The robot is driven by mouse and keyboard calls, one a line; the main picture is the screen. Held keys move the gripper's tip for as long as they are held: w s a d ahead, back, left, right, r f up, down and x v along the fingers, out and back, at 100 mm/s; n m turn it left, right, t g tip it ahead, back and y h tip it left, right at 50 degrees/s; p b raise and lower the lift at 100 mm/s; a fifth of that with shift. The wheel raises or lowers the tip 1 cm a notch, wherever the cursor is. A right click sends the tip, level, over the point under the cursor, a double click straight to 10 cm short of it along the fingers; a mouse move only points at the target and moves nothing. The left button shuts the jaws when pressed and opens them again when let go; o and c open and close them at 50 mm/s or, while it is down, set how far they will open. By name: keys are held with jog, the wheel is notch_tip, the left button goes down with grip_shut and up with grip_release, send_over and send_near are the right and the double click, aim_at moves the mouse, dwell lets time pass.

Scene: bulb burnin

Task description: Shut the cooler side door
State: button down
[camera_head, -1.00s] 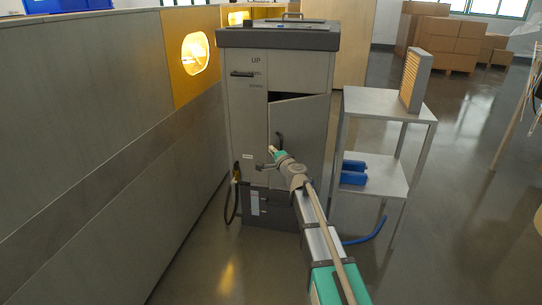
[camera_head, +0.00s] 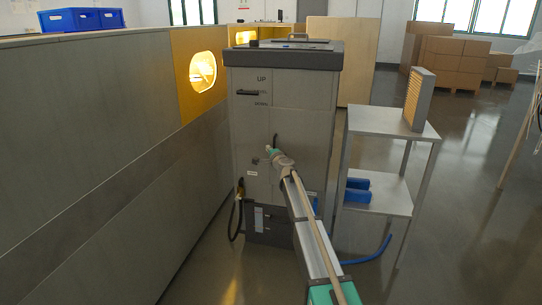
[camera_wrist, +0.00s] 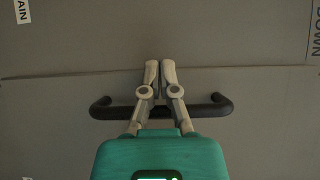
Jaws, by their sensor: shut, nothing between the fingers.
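The cooler (camera_head: 262,75) is a tall grey cabinet with a dark lid, standing in the middle of the head view. Its side door (camera_head: 305,128) now looks flush with the front, with no dark gap showing. A dark bar handle (camera_head: 275,140) is on the door. In the wrist view the handle (camera_wrist: 215,106) lies behind my fingers, across the grey panel (camera_wrist: 240,125). My gripper (camera_head: 269,150) is at the door's front near the handle. In the wrist view its fingertips (camera_wrist: 160,64) are together and empty, close to the panel; contact cannot be told.
A long grey wall (camera_head: 80,130) with lit openings runs along the left. A metal shelf cart (camera_head: 385,122) stands close on the right, holding a filter-like panel (camera_head: 418,98) and blue bins (camera_head: 357,190). A blue hose (camera_head: 372,256) lies on the floor. Open floor lies further right.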

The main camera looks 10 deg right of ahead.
jog(key=shift+w+d, duration=0.2)
jog(key=shift+w, duration=0.45)
jog(key=shift+d, duration=0.1)
jog(key=shift+s, duration=0.1)
jog(key=s+a, duration=0.5)
jog(key=s, duration=0.8)
jog(key=shift+a, duration=0.15)
jog(key=shift+s, duration=0.1)
